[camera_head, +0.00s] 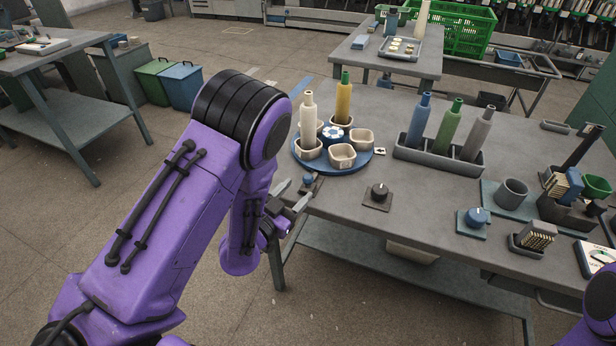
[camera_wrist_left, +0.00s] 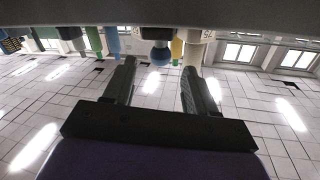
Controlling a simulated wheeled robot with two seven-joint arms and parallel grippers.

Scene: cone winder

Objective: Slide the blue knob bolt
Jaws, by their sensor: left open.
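The blue knob bolt (camera_head: 308,179) is a small blue knob on a dark base at the left front edge of the table (camera_head: 340,205). My left gripper (camera_head: 294,194) is open at that edge, its fingers pointing toward the knob. In the left wrist view, which looks upside down, the blue knob (camera_wrist_left: 160,54) shows just beyond and between the two open fingertips (camera_wrist_left: 159,67). The fingers seem not to touch it; the exact gap is hard to tell. The bolt's base is partly hidden by the gripper. My right gripper is out of view.
A round blue tray (camera_head: 332,168) with cups and bottles stands close behind the bolt. A black knob (camera_head: 379,191) on a plate is to the right. A bottle rack (camera_head: 437,157) and a blue dial (camera_head: 477,216) stand farther right. Open floor lies left of the table.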

